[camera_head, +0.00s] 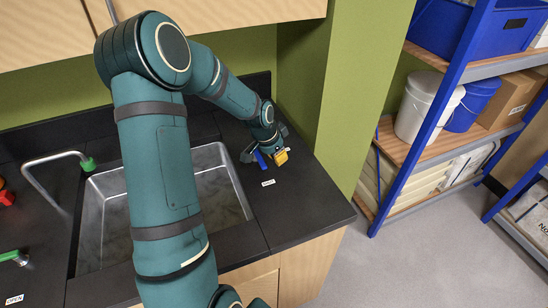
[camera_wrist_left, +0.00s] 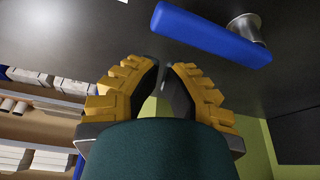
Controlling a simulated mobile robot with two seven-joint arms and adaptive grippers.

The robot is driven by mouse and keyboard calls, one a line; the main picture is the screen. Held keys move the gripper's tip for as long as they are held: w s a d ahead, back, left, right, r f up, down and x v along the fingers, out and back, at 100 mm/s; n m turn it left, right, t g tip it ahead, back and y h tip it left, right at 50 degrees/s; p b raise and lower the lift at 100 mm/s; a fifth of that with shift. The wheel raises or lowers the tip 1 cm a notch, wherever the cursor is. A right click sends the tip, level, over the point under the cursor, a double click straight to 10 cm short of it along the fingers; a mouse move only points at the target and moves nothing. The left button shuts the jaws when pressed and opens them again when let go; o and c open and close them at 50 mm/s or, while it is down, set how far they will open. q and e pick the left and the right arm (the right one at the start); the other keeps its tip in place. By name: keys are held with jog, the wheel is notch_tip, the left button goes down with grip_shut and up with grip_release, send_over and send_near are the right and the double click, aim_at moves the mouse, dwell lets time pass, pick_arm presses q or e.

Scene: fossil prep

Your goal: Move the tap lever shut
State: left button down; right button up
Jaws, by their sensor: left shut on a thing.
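The tap lever (camera_head: 261,159) is a blue bar on the black counter, right of the sink. In the left wrist view the blue lever (camera_wrist_left: 205,34) runs across the top, with a round metal stem (camera_wrist_left: 246,27) at its right end. My left gripper (camera_head: 276,156), with yellow ribbed fingers, is down at the lever. My right gripper is not in view.
A sink (camera_head: 222,165) lies left of the lever. A spout with a green tip (camera_head: 88,164) and a green lever (camera_head: 12,256) stand further left. A small white label (camera_head: 268,183) lies in front of the blue lever. A green wall (camera_head: 340,80) bounds the counter's right side.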

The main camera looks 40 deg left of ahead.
pick_arm(q)
jog(key=shift+w+d+r, duration=0.2)
jog(key=shift+w+r, duration=0.25)
jog(key=shift+r, duration=0.15)
jog(key=shift+w+d+r, duration=0.15)
jog(key=shift+w+r, duration=0.3)
jog(key=shift+r, duration=0.15)
jog(key=p+v, duration=0.1)
jog(key=v, duration=0.6)
jog(key=shift+s+a+r, duration=0.25)
jog(key=shift+s+a, duration=0.15)
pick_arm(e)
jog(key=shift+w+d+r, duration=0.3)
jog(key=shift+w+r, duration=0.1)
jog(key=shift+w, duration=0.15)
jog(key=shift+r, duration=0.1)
